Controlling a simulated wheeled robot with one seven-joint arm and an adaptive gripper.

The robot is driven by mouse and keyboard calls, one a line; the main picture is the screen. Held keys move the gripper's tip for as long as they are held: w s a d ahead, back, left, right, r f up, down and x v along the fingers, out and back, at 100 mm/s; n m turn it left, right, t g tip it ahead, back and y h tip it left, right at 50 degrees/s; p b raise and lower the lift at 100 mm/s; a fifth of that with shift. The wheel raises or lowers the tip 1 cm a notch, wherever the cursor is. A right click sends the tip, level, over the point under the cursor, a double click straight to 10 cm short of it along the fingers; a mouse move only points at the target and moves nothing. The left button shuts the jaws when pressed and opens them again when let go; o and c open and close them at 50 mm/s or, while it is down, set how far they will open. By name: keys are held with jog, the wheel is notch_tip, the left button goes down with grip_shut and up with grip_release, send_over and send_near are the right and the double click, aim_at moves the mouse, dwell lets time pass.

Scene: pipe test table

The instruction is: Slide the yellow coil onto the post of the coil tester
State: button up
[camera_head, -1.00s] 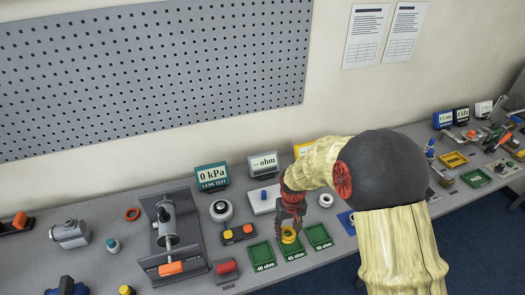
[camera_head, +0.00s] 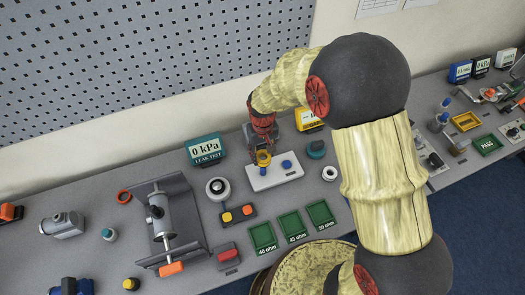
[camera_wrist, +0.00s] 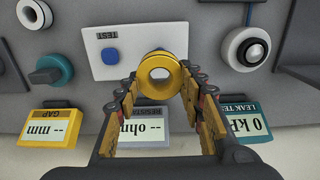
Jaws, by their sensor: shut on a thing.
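My gripper (camera_head: 263,146) is shut on the yellow coil (camera_head: 264,159) and holds it at the left part of the white coil tester (camera_head: 276,179). In the wrist view the coil (camera_wrist: 163,66) sits between my fingertips (camera_wrist: 162,88), its hole facing the camera and showing something pale inside. The tester plate (camera_wrist: 100,24) has a blue button (camera_wrist: 109,56) beside the word TEST. I cannot pick out the post; the coil and fingers cover that part of the plate. I cannot tell whether the coil is around the post or above it.
Three empty green trays (camera_head: 292,224), marked in ohms, lie in front of the tester. The ohm display (camera_wrist: 165,122) stands behind it, with the leak test display (camera_head: 206,149) to the left. A white ring-shaped part (camera_head: 329,173) lies to the right, and a round white-and-black part (camera_head: 217,188) to the left.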

jog(key=shift+f, duration=0.15)
jog(key=b, duration=0.3)
send_over(263, 168)
jog(key=shift+w+f, duration=0.15)
jog(key=shift+f, duration=2.1)
jog(key=shift+f, duration=0.25)
jog(key=shift+f, duration=0.35)
jog(key=shift+f+b, duration=0.95)
jog(key=shift+f, duration=0.25)
jog(key=shift+f, duration=0.35)
jog(key=shift+f+b, duration=0.6)
jog(key=shift+f, duration=0.05)
jog(key=o, duration=1.2)
